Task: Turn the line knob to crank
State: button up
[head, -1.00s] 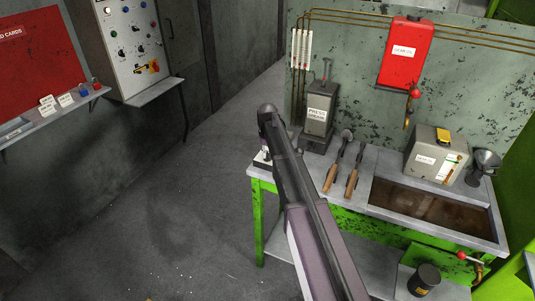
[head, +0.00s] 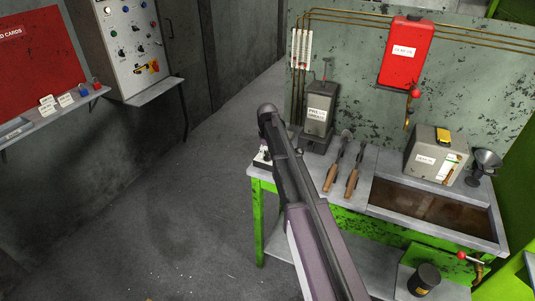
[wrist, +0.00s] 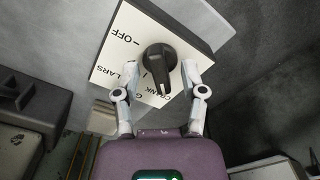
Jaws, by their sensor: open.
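In the wrist view, the line knob (wrist: 157,62) is black, with a round body and a bar-shaped grip. It sits on a pale panel (wrist: 112,62) lettered OFF, CRANK and another word ending in LARS. The knob's grip covers some of the lettering, and I cannot tell which mark it points to. My gripper (wrist: 150,82) is open, with one finger on each side of the knob. The left finger shows a clear gap; the right finger is close to the knob, and I cannot tell if it touches. In the head view my arm hides the knob.
A sunken basin (head: 432,208) and a grey box (head: 433,155) are farther right. The floor (head: 150,220) to the left is clear.

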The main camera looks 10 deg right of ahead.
aim_at(268, 154)
jog(key=m, duration=1.6)
jog(key=shift+r, duration=0.3)
notch_tip(268, 154, up, 14)
jog(key=p, duration=1.4)
jog(key=s+f+n+b, duration=0.1)
jog(key=s+n, duration=0.6)
jog(key=s, duration=0.7)
jog(key=s+a+f+n+b, duration=0.1)
jog(key=s+n, duration=0.6)
jog(key=s, duration=0.7)
jog(key=shift+a+f+n+b, duration=0.25)
jog(key=shift+f+n+b, duration=0.15)
jog(key=shift+f+b, duration=0.45)
jog(key=shift+f, duration=0.1)
